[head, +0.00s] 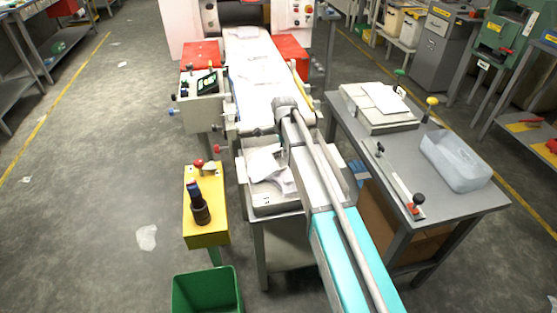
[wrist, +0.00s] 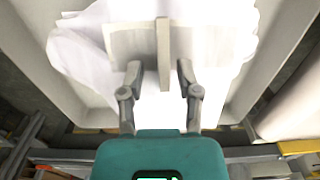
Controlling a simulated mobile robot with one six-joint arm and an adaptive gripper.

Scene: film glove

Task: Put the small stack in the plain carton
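In the head view, a pale tray (head: 272,208) on a stand in front of the conveyor holds loose white sheets (head: 266,165). My gripper is over the tray's back part; my arm hides much of it there. In the wrist view, my gripper (wrist: 159,72) is open, its fingers pointing towards white sheets (wrist: 90,50) between the tray's walls (wrist: 270,85). A narrow pale upright strip (wrist: 163,55) shows between the fingertips, with clear gaps on both sides. I cannot tell which sheets are the small stack. A brown surface (head: 385,213) under the right table may be a carton.
The grey table (head: 460,205) at right bears a flat device (head: 378,108), a lever bar (head: 400,185) and a translucent tub (head: 455,160). A yellow stand (head: 205,228) with a dark bottle and a green bin (head: 207,291) are left of the tray. Floor at far left is mostly free.

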